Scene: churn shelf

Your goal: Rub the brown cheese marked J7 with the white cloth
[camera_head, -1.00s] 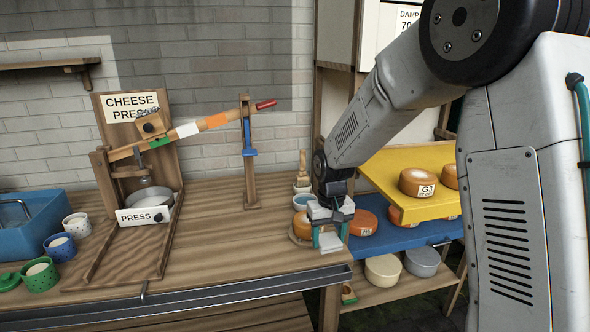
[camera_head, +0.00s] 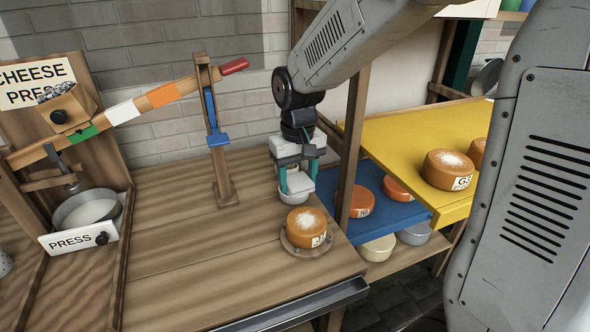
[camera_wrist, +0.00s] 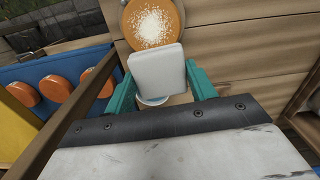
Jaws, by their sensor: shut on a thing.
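A brown cheese (camera_head: 306,229) with a pale powdery patch on top and a partly readable label sits on a round wooden board (camera_head: 290,248) near the bench's front right corner. It also shows at the top of the wrist view (camera_wrist: 152,24). My gripper (camera_head: 296,180) is shut on a folded white cloth (camera_head: 293,184), which fills the space between the teal fingers in the wrist view (camera_wrist: 158,70). The gripper and cloth are behind the cheese, apart from it. A bowl below the cloth is mostly hidden.
A wooden post (camera_head: 352,170) stands right of the cheese. Beyond it, a yellow shelf (camera_head: 400,135) holds cheeses, one marked G3, and a blue shelf (camera_head: 385,207) holds orange ones. The cheese press (camera_head: 90,215) and lever post (camera_head: 217,130) stand left. Bench between is clear.

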